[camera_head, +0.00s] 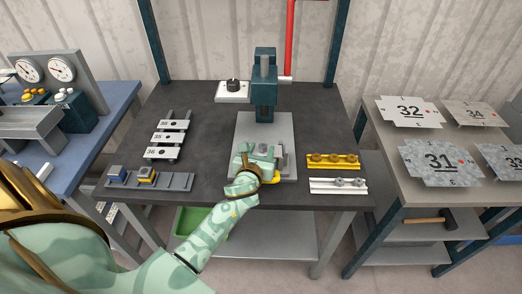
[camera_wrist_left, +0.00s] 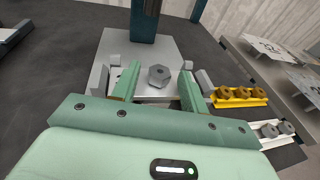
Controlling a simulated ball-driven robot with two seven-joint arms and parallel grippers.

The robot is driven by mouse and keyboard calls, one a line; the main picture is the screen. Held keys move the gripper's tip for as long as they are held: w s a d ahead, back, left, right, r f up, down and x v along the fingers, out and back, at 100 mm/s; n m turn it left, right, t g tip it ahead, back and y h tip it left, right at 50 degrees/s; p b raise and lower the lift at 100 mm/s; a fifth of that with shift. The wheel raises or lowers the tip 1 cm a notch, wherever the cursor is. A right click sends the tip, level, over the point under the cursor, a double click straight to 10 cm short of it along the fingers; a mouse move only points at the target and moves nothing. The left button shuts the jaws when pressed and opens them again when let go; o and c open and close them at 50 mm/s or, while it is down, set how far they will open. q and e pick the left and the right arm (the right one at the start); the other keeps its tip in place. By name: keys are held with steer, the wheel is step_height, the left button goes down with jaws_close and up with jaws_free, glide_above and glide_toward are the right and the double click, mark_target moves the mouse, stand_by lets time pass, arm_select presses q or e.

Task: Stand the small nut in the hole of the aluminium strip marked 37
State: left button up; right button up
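My left gripper (camera_head: 262,158) is low over the grey base plate (camera_head: 278,128) of the press. In the left wrist view it (camera_wrist_left: 158,88) is open. Its two green fingers stand apart on either side of a grey hexagonal nut (camera_wrist_left: 159,76), with a gap on both sides. The nut is on a pale metal strip (camera_wrist_left: 150,92) in the fixture; the strip's number and hole are hidden. I cannot tell from here how the nut sits in the hole. A white rack (camera_head: 325,186) at the right holds grey nuts (camera_head: 341,182). My right gripper is not in view.
The press column (camera_head: 264,85) stands behind the fixture. A yellow rack (camera_head: 320,165) of brass nuts is to the right. Numbered strips (camera_head: 172,139) lie on a rack at left, with a grey tool rail (camera_head: 178,182) in front. The dark tabletop (camera_head: 210,150) between is clear.

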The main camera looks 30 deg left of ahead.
arm_select(q)
steer(key=shift+s, duration=0.15)
steer(key=shift+s+d+r, duration=0.1)
steer(key=shift+s+d, duration=0.05)
steer(key=shift+s, duration=0.2)
steer(key=p+v, duration=0.1)
steer(key=v, duration=1.4)
steer(key=shift+r, duration=0.15)
steer(key=shift+s+d, duration=0.1)
